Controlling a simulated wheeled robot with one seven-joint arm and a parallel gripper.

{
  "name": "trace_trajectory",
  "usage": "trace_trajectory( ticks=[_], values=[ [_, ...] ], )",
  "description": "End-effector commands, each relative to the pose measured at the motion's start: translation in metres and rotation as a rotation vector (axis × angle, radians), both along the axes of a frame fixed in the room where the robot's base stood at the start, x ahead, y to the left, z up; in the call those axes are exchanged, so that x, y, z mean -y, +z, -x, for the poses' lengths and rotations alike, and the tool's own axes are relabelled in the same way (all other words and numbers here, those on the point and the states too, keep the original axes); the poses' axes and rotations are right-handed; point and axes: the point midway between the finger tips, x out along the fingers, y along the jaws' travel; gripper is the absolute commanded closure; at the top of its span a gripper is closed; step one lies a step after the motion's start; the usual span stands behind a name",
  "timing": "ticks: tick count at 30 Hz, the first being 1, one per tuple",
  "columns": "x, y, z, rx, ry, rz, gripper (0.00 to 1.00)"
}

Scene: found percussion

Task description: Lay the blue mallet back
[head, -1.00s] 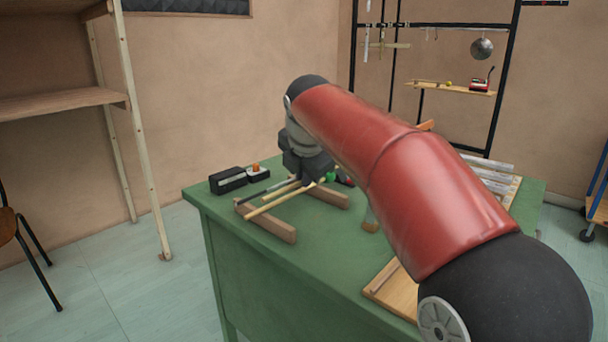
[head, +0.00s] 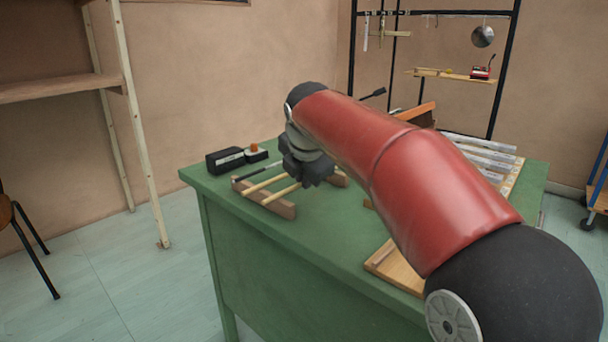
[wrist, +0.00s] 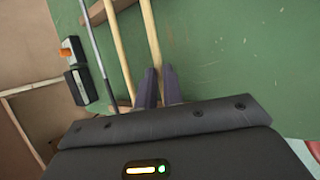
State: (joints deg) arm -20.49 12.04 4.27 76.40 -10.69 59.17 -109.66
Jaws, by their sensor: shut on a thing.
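My gripper (wrist: 159,88) is shut on a pale wooden mallet handle (wrist: 150,35), just above the green table. The mallet's head is hidden, so its blue colour does not show. In the head view my gripper (head: 305,178) is over the wooden rack, and the held handle (head: 284,192) slants out toward its front rail (head: 278,207). A second pale handle (head: 264,185) lies beside it across the rack. It shows in the wrist view (wrist: 119,50) left of the held handle, apart from the fingers. A thin grey stick (wrist: 97,45) is farther left. Whether the held handle touches the rail is unclear.
A black box (head: 225,160) and a small box with an orange knob (head: 256,153) stand at the table's back left. A wooden board (head: 394,267) and metal bars (head: 485,155) are to the right. The green tabletop (head: 330,225) in front of the rack is clear.

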Motion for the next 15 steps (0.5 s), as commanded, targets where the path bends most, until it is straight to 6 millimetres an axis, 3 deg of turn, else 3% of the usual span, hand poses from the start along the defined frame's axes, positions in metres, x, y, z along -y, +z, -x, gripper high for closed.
trace_trajectory(
  ticks=[15],
  values=[
    [0.0001,-0.0039,0.0001,-0.001,0.000,0.001,1.00]
  ],
)
